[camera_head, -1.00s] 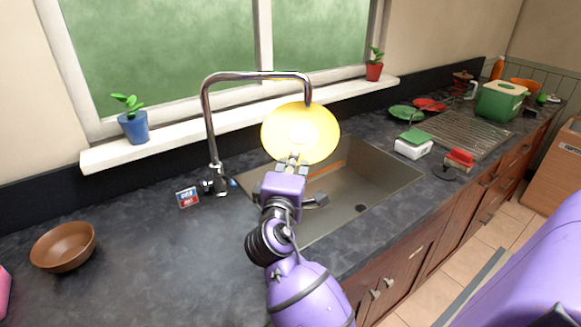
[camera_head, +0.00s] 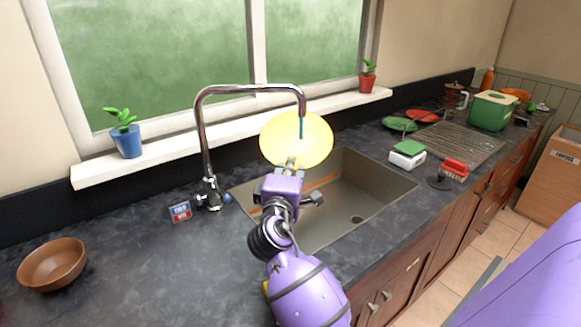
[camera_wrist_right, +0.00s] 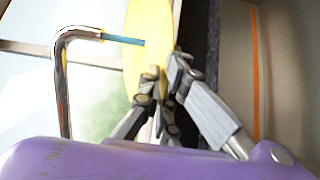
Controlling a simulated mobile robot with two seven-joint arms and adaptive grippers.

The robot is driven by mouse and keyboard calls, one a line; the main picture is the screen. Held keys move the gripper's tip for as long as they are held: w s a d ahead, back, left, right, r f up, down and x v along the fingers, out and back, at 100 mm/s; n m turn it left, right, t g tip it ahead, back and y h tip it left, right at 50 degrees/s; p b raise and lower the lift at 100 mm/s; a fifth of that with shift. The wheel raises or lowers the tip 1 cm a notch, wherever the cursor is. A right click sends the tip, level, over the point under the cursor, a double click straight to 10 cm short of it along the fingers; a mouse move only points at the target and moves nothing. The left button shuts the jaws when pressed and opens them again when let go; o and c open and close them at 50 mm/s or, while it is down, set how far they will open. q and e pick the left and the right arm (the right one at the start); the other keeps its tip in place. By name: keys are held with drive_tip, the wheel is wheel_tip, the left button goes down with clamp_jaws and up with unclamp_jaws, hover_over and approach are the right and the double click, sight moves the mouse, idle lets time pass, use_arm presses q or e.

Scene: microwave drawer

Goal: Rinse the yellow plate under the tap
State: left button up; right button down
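The yellow plate (camera_head: 280,148) is held up on edge over the sink (camera_head: 375,185), below the tap's spout. My right gripper (camera_head: 291,166) is shut on its lower rim; the right wrist view also shows the plate (camera_wrist_right: 135,50) between the fingers (camera_wrist_right: 165,78). The chrome tap (camera_head: 203,130) arches over from the left. A thin blue-green stream (camera_head: 301,128) comes from its spout and overlaps the plate's face; it also shows in the right wrist view (camera_wrist_right: 122,40). The tap's base has a lever (camera_head: 213,198). My left gripper is not in view.
A brown bowl (camera_head: 52,265) and a small red-and-blue card (camera_head: 180,211) are on the counter at left. A drying rack (camera_head: 455,142), green and red plates and a green container (camera_head: 493,110) are at right. Potted plants stand on the sill.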

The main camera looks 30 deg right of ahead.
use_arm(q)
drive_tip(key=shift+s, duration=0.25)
